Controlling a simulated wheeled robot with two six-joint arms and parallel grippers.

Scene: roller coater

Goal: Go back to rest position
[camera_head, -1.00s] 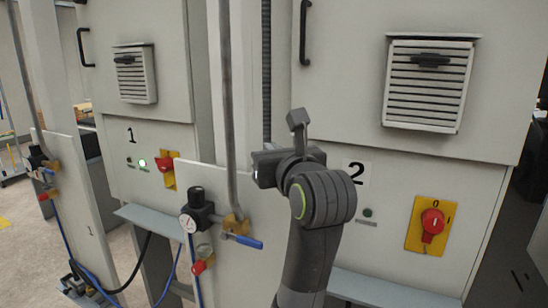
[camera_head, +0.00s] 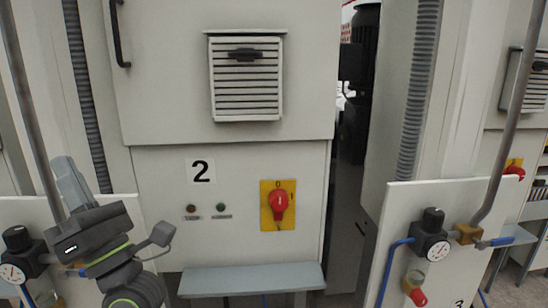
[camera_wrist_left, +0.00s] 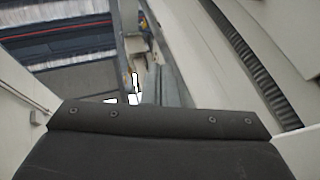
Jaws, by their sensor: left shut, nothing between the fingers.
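My left gripper (camera_head: 72,183) is at the lower left of the head view, on my dark grey arm that comes up from the bottom edge. It is shut with nothing held, and stands in front of the lower left part of cabinet 2 (camera_head: 232,165). No contact with the cabinet can be made out. In the left wrist view a dark plate with screws (camera_wrist_left: 160,122) fills the lower part, and no fingers can be made out. My right gripper is not in view.
Cabinet 2 has a red rotary switch (camera_head: 278,204) on a yellow plate, a vent (camera_head: 246,85) and a grey ledge (camera_head: 250,279). At right stands panel 3 (camera_head: 465,265) with a gauge valve (camera_head: 431,240) and pipe. Another gauge (camera_head: 14,270) is at far left.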

